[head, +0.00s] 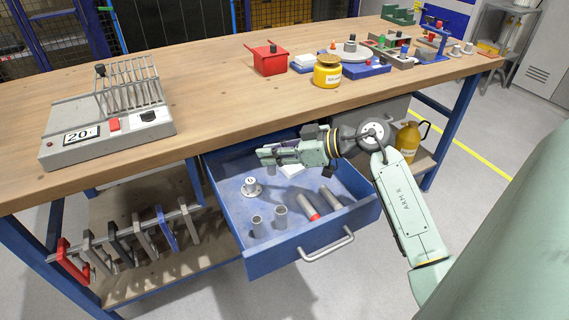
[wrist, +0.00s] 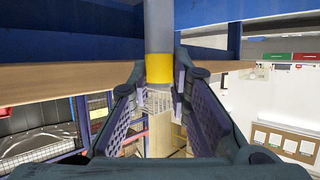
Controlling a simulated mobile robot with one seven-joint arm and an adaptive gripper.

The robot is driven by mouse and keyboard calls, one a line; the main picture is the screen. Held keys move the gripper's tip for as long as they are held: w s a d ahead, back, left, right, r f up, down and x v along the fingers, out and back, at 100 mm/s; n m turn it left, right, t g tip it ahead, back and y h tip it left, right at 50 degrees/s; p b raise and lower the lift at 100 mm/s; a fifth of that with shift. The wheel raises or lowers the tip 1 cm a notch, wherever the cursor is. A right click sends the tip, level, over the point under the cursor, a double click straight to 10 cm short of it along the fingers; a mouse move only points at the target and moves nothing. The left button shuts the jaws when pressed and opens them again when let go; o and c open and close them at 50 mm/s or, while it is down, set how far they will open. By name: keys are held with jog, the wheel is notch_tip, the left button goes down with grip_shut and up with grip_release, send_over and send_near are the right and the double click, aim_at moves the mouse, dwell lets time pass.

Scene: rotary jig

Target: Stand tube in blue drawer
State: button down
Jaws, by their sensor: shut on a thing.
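The blue drawer (head: 313,240) is pulled open under the workbench. My gripper (head: 268,155) is level above the drawer's back part, with its fingers pointing left. In the wrist view its two fingers (wrist: 158,95) are shut on a grey tube with a yellow band (wrist: 159,66) at its end. Inside the drawer, two short grey tubes (head: 281,217) stand upright at the front. A tube with a red end (head: 308,206) and a plain grey tube (head: 330,197) lie to their right.
A white flanged part (head: 251,188) stands in the drawer's left side, and a white block (head: 291,170) lies near my gripper. The wooden benchtop (head: 215,95) is just above and behind my gripper. Clamps (head: 145,235) hang left of the drawer. A yellow can (head: 408,142) stands at right.

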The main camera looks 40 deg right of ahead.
notch_tip(320, 180, down, 8)
jog(key=shift+f+p, duration=0.15)
jog(key=shift+p, duration=0.4)
jog(key=shift+f, duration=0.1)
jog(key=c, duration=2)
grip_release()
jog(key=shift+f, duration=0.1)
jog(key=o, duration=0.5)
jog(key=shift+r+b+v, duration=0.2)
jog(key=shift+b+v, duration=0.7)
jog(key=shift+v, duration=2.85)
jog(key=shift+a, duration=0.1)
